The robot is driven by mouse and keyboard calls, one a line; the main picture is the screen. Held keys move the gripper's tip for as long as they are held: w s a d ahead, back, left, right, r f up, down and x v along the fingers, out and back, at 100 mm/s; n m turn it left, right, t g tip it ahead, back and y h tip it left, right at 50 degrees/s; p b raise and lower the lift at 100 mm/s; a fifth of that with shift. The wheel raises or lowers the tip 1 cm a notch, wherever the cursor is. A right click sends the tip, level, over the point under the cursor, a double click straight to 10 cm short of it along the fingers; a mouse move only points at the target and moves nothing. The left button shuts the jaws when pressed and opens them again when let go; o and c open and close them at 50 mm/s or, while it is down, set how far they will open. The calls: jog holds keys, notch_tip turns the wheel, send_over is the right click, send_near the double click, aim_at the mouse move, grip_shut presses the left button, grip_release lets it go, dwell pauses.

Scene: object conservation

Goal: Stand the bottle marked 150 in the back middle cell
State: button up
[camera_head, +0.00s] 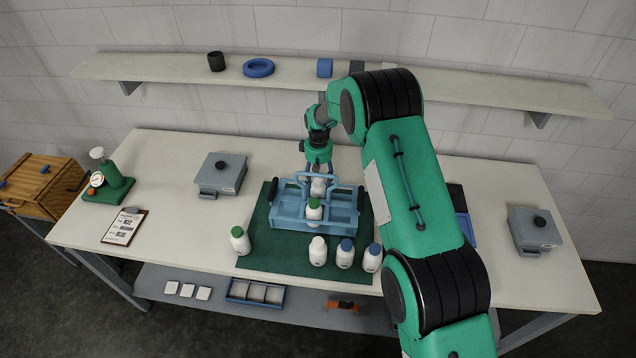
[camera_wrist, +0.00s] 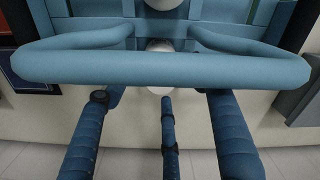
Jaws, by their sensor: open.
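A blue carrying rack (camera_head: 345,222) with a raised handle (camera_wrist: 160,69) stands on a dark green mat. A white bottle (camera_head: 318,189) is upright at the rack's back middle, beneath my gripper (camera_head: 318,169); in the wrist view this bottle (camera_wrist: 160,47) is partly hidden by the handle. My gripper's fingers are spread open, clear of the bottle as far as I can see.
The handle lies close to my fingers. Grey lidded boxes stand left (camera_head: 221,174) and right (camera_head: 535,231). A clipboard (camera_head: 125,227) and a green gauge device (camera_head: 108,180) are at left. A wall shelf (camera_head: 190,68) runs behind. The table's left middle is bare.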

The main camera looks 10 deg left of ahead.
notch_tip(320, 180, up, 10)
jog(key=b, duration=0.1)
dwell(0.4)
dwell(0.5)
